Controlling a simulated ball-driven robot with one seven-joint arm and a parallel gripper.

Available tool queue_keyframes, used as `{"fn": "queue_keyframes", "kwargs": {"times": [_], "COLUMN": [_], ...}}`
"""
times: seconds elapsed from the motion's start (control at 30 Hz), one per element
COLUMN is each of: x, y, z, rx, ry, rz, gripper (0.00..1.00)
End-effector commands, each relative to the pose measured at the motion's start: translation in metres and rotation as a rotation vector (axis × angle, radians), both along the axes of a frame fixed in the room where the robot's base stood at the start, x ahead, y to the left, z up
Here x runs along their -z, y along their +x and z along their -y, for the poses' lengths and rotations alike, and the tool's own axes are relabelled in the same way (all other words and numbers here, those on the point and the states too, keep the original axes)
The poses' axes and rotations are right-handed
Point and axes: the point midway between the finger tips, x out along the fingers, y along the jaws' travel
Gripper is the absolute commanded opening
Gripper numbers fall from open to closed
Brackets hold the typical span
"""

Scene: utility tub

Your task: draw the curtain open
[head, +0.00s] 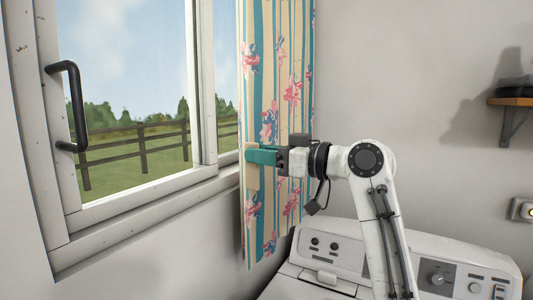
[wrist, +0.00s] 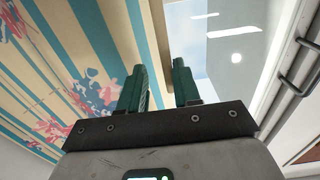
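The curtain (head: 283,90) is cream with teal stripes and pink flowers. It hangs at the right end of the window, covering its far right part and some wall; most of the glass is uncovered. My gripper (head: 262,156) reaches in from the right across the curtain to this strip. In the wrist view the curtain (wrist: 60,70) fills the left, and its edge strip runs down between the teal fingers of my gripper (wrist: 160,85).
The window (head: 135,80) has a white frame and a black handle (head: 75,105). A white appliance (head: 440,275) with knobs stands below my arm. A wooden shelf (head: 512,101) and a wall socket (head: 523,210) are at the right. The space before the glass is clear.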

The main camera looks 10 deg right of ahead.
Motion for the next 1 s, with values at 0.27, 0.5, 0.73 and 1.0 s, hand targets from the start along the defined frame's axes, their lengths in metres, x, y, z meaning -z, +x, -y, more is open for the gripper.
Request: {"fn": "queue_keyframes", "kwargs": {"times": [0.27, 0.5, 0.73, 1.0], "x": [0.001, 0.003, 0.003, 0.001], "y": [-0.002, -0.017, -0.043, -0.064], "z": [0.000, 0.020, 0.056, 0.083], "rx": [-0.004, -0.003, 0.000, -0.001], "ry": [-0.001, -0.001, 0.000, 0.000], "rz": [-0.001, 0.002, 0.001, 0.000], "gripper": [0.36, 0.36, 0.36, 0.36]}}
